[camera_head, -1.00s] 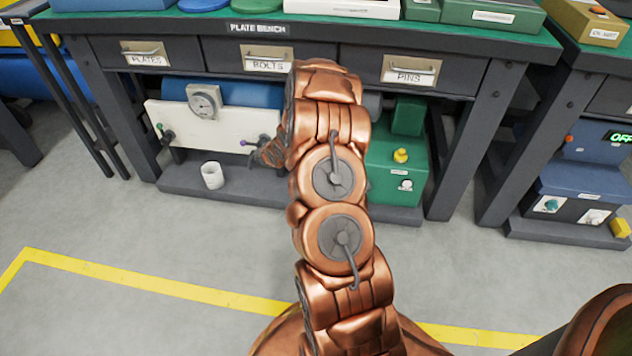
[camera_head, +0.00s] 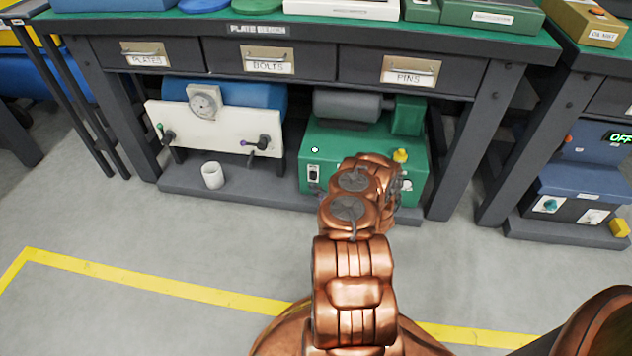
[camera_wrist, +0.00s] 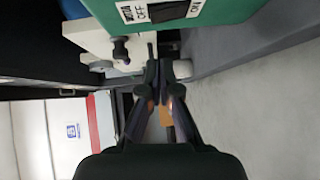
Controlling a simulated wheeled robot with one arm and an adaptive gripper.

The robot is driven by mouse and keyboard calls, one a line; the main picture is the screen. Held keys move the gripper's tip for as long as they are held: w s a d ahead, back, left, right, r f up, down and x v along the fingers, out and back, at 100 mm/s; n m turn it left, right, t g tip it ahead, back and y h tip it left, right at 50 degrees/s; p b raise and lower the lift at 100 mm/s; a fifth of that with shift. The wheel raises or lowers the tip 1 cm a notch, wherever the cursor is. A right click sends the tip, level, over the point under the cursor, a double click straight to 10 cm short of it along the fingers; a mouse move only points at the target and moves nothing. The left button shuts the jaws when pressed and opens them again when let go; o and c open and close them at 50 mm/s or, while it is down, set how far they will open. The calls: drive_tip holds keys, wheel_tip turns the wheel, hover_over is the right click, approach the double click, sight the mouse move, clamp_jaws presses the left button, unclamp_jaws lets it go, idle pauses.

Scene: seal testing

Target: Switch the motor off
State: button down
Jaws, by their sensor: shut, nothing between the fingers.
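The green motor unit (camera_head: 335,145) stands on the low shelf under the plate bench, with a grey cylindrical motor (camera_head: 347,106) on top. A black rocker switch (camera_head: 314,173) on a white plate is at the left of its front. In the wrist view the switch (camera_wrist: 170,10) is at the top edge, partly cut off, with OFF and ON labels at its two ends. My gripper (camera_wrist: 159,65) is shut and empty, below the switch in that picture and apart from it. In the head view my arm hides the unit's lower right front, and I cannot make out the fingertips.
Left of the unit are a white panel (camera_head: 215,135) with a gauge (camera_head: 204,102) and knobs, and a white cup (camera_head: 212,175). A yellow button (camera_head: 400,155) is on the unit's right. The bench leg (camera_head: 470,150) stands to the right. The floor in front is clear.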

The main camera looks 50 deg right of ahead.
drive_tip(key=s+a+f+n+t, duration=0.1)
drive_tip(key=s+f+t, duration=0.1)
drive_tip(key=s, duration=0.7)
drive_tip(key=shift+a+f+h, duration=0.2)
drive_tip(key=shift+f+h, duration=0.1)
drive_tip(key=shift+w, duration=0.15)
drive_tip(key=b, duration=0.5)
approach(310, 174)
drive_tip(key=w+a, duration=0.2)
drive_tip(key=w, duration=0.2)
drive_tip(key=shift+w+d+r+b, duration=0.1)
drive_tip(key=shift+w+d+b, duration=0.35)
drive_tip(key=shift+d, duration=0.35)
drive_tip(key=shift+w+d+r+b, duration=0.1)
drive_tip(key=shift+w+d+b, duration=0.35)
drive_tip(key=shift+d, duration=0.35)
drive_tip(key=shift+w, duration=0.15)
